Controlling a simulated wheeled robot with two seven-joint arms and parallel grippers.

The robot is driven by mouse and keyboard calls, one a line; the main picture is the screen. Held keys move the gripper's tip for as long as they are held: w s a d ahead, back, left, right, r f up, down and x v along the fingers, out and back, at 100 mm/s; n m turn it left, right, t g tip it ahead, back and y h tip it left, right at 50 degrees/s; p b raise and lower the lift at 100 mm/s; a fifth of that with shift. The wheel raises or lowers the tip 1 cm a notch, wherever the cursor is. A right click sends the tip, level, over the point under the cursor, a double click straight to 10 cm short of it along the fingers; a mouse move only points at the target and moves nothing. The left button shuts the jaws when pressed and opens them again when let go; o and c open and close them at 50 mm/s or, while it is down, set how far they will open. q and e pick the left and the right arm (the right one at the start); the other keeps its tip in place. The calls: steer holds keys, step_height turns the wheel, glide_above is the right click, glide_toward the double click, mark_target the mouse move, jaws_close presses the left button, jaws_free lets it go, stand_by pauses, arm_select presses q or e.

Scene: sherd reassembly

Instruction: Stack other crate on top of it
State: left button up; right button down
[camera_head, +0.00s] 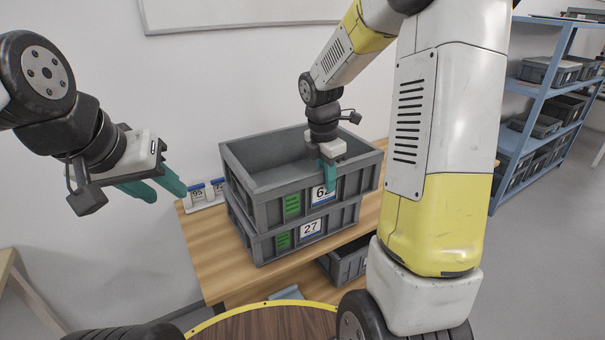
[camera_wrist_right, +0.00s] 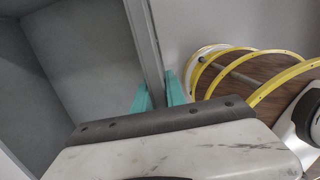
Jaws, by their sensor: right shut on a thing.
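Two grey crates stand one over the other on a wooden table. The upper crate (camera_head: 262,180), with a green label and a card partly hidden by my gripper, sits on or just above the lower crate (camera_head: 275,249) marked 27. I cannot tell whether a small gap remains between them. My right gripper (camera_head: 327,178) is shut on the front wall of the upper crate, one finger on each side. The right wrist view shows the crate wall (camera_wrist_right: 148,45) between its teal fingers (camera_wrist_right: 160,95). My left gripper (camera_head: 160,190) is open and empty, in the air left of the crates.
The wooden table (camera_head: 207,245) has bare room left of the crates. Small number cards (camera_head: 205,193) stand at its back left. Another grey crate (camera_head: 343,264) is lower down, under the table top. A blue shelf (camera_head: 537,100) with several crates stands at the right.

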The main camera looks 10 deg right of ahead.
steer(key=w, duration=0.1)
steer(key=w+a, duration=0.1)
steer(key=w, duration=0.1)
steer(key=w+a, duration=0.1)
steer(key=w, duration=0.1)
steer(key=shift+w+a+f, duration=0.15)
steer(key=shift+w+f, duration=0.1)
steer(key=shift+f, duration=1.75)
steer(key=c, duration=1.4)
jaws_free()
steer(key=shift+s+f, duration=0.1)
steer(key=shift+f, duration=0.05)
steer(key=shift+o, duration=0.2)
